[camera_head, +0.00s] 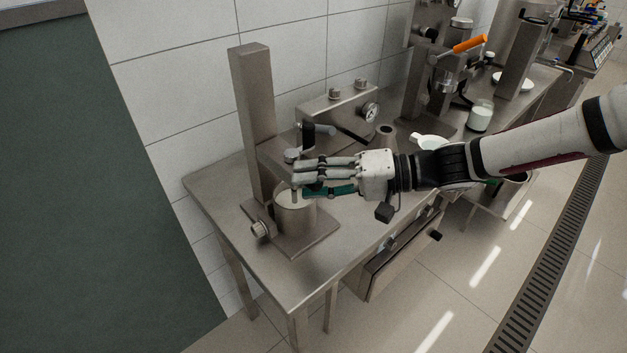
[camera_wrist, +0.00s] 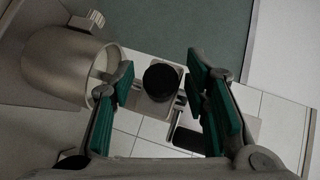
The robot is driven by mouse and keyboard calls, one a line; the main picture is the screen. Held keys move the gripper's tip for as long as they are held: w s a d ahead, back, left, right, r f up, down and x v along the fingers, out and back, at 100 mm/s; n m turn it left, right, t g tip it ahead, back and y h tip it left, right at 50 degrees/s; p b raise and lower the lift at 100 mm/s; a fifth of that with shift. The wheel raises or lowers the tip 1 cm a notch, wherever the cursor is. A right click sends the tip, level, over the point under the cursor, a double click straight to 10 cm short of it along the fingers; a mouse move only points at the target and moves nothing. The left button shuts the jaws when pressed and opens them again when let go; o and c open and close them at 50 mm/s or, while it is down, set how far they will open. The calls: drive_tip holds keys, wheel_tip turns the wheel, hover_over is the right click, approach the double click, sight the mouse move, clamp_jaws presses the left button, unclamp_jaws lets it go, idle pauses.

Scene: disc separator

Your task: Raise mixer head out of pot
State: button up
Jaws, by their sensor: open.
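The mixer is a steel stand with a tall square column (camera_head: 254,120). Its head (camera_head: 272,160) sits low over the steel pot (camera_head: 296,218), largely hidden behind my fingers. The pot is also at the upper left of the wrist view (camera_wrist: 58,68). My gripper (camera_head: 298,180) is open in front of the head, just above the pot's rim. In the wrist view a round black knob (camera_wrist: 161,82) shows between my open fingers (camera_wrist: 160,68); whether they touch it I cannot tell. A black-gripped lever (camera_head: 318,129) stands out behind my gripper.
The steel table (camera_head: 235,225) carries a box with a round gauge (camera_head: 370,111) behind my gripper. A machine with an orange handle (camera_head: 470,45), a white cup (camera_head: 428,141) and a glass jar (camera_head: 480,116) stand to the right. A tiled wall (camera_head: 180,85) is behind.

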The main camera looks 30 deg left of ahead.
clamp_jaws()
wheel_tip(320, 180, up, 11)
drive_tip(key=p, duration=0.6)
drive_tip(key=shift+w+f, duration=0.1)
drive_tip(key=shift+w, duration=0.1)
unclamp_jaws()
drive_tip(key=shift+f, duration=0.1)
drive_tip(key=shift+d, duration=0.1)
drive_tip(key=v, duration=1.2)
